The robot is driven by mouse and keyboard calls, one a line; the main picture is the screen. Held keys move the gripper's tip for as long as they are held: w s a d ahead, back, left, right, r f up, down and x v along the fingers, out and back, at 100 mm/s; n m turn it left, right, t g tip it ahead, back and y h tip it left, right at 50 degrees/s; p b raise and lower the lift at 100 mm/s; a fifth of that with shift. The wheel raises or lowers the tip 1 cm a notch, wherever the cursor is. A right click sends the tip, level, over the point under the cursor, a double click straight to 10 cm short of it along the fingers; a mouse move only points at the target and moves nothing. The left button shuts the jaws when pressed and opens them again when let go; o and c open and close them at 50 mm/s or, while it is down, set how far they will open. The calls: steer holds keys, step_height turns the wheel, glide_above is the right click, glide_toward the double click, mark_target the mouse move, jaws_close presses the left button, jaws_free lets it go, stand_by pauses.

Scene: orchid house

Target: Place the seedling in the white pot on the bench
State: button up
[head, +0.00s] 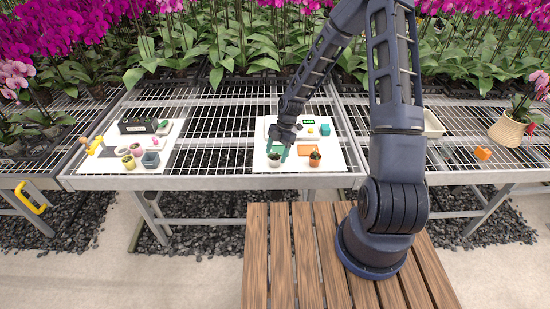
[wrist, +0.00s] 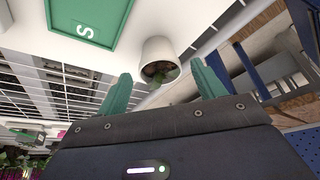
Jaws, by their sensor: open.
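The white pot (head: 274,163) stands near the front edge of the middle white board on the bench. In the wrist view the white pot (wrist: 158,48) lies just beyond my fingertips, its mouth turned toward me. My gripper (head: 284,150) is just above the pot in the head view. In the wrist view my gripper (wrist: 163,84) has its two teal fingers spread apart with nothing held between them. The seedling is too small to make out clearly in the head view.
A terracotta pot with a plant (head: 315,159) stands right of the white pot. A left board (head: 110,163) holds several small items.

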steer(key=s+d+r+m+t+h, duration=0.2)
steer(key=d+r+m, duration=0.5)
steer(key=r, duration=0.7)
steer(key=s+d+r+m+t+h, duration=0.1)
steer(key=d+r+m+t, duration=0.1)
steer(key=d+r+m, duration=0.9)
steer(key=s+d+r+m+t, duration=0.2)
steer(key=s+d+r+m, duration=0.2)
steer(key=s+r, duration=0.3)
steer(key=s+d+r+m+t, duration=0.1)
steer(key=s+d+r+m, duration=0.2)
steer(key=s+r+m, duration=0.2)
steer(key=s+r, duration=0.3)
steer(key=s, duration=0.2)
steer(key=shift+s+d+r+t, duration=0.15)
steer(key=shift+d+t, duration=0.25)
